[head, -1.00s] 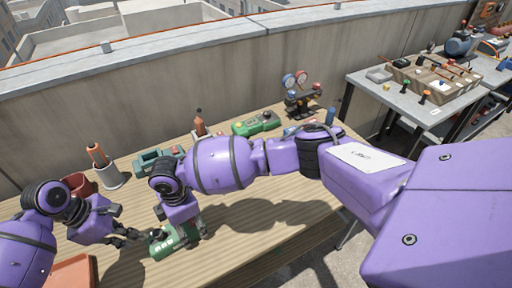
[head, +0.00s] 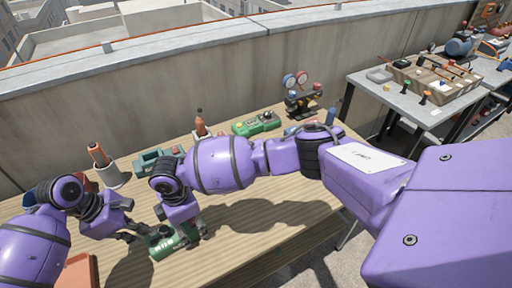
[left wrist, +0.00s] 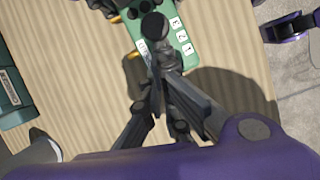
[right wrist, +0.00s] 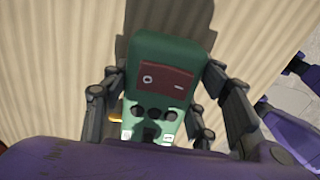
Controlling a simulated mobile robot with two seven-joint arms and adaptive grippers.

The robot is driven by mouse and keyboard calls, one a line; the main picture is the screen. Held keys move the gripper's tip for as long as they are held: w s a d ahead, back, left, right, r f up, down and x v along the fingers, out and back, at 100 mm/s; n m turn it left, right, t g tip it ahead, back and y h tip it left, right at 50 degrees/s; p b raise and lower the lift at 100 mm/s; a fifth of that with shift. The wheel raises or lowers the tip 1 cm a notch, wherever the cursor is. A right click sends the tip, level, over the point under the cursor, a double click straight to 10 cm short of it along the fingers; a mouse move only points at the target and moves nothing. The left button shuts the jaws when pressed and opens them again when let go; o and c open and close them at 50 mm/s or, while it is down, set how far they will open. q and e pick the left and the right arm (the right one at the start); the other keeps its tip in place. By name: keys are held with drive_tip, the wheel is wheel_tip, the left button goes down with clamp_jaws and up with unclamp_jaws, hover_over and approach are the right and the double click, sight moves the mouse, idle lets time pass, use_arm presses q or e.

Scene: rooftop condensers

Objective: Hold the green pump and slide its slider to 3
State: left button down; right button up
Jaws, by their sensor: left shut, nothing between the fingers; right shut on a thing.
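The green pump (head: 163,248) lies on the wooden table at the front. My right gripper (head: 186,232) is shut around its body; in the right wrist view the fingers (right wrist: 165,92) grip both sides of the pump (right wrist: 165,55), by a dark red panel. White number labels show on the pump (left wrist: 181,36) in the left wrist view, beside a black round knob (left wrist: 154,25), which seems to be the slider. My left gripper (head: 139,235) is shut and empty at the pump's left end. Its fingertips (left wrist: 158,70) are close to the knob; I cannot tell if they touch.
Behind stand a teal case (head: 150,162), a grey holder with an orange-handled tool (head: 112,174), another green device (head: 256,124) and a gauge stand (head: 301,100). An orange-brown block (head: 77,272) is at front left. The table's right part is clear.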

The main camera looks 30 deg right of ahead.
use_arm(q)
drive_tip(key=a, duration=0.3)
drive_tip(key=shift+w+a, duration=0.2)
drive_tip(key=shift+w, duration=0.1)
use_arm(e)
drive_tip(key=shift+w+r, duration=0.1)
use_arm(q)
drive_tip(key=v, duration=1)
drive_tip(key=shift+a, duration=0.2)
use_arm(e)
drive_tip(key=o, duration=1.8)
drive_tip(key=shift+o, duration=0.3)
drive_tip(key=o, duration=0.4)
drive_tip(key=shift+c, duration=0.2)
use_arm(q)
drive_tip(key=shift+r, duration=0.1)
use_arm(e)
wheel_tip(320, 180, up, 9)
drive_tip(key=p, duration=0.4)
use_arm(q)
wheel_tip(320, 180, up, 12)
drive_tip(key=w+t, duration=0.1)
drive_tip(key=shift+w+t, duration=0.3)
drive_tip(key=shift+t, duration=0.1)
